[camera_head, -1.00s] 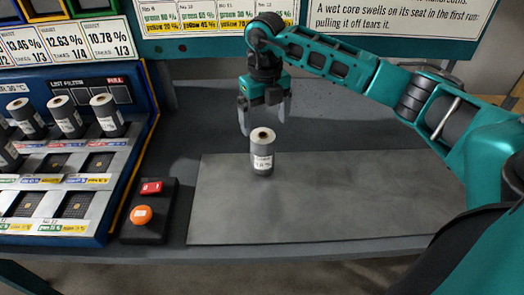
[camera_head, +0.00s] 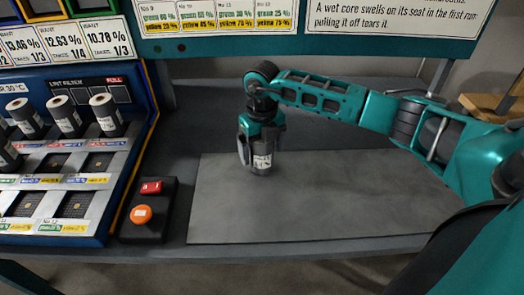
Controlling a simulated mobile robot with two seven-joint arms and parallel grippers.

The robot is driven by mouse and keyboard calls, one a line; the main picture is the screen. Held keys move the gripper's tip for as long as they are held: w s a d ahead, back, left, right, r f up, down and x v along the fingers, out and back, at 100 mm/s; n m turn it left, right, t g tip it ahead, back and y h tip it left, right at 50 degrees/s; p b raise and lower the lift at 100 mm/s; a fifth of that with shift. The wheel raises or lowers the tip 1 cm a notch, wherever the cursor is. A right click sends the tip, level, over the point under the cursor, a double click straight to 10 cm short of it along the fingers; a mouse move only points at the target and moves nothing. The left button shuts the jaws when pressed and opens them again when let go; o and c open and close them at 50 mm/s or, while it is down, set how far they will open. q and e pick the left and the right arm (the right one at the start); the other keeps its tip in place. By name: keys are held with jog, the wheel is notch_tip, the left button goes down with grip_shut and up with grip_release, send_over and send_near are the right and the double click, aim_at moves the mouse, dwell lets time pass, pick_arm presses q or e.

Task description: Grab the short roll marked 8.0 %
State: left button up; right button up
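A short grey roll (camera_head: 262,163) with a white label stands upright on the grey mat (camera_head: 330,205), near its back left part. The print on its label is too small to read for sure. My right gripper (camera_head: 260,155) points down over this roll, with its fingers around the roll's upper part. The roll's top is hidden by the gripper. I cannot tell whether the fingers press on the roll or stand a little apart from it. My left gripper is not in view.
A blue rack (camera_head: 100,215) at the left holds several rolls (camera_head: 106,115) leaning in its upper row, above dark square seats. A black box (camera_head: 155,190) with a red button and an orange knob stands between rack and mat. The mat's right side is clear.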

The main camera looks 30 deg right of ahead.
jog(key=c, duration=1.2)
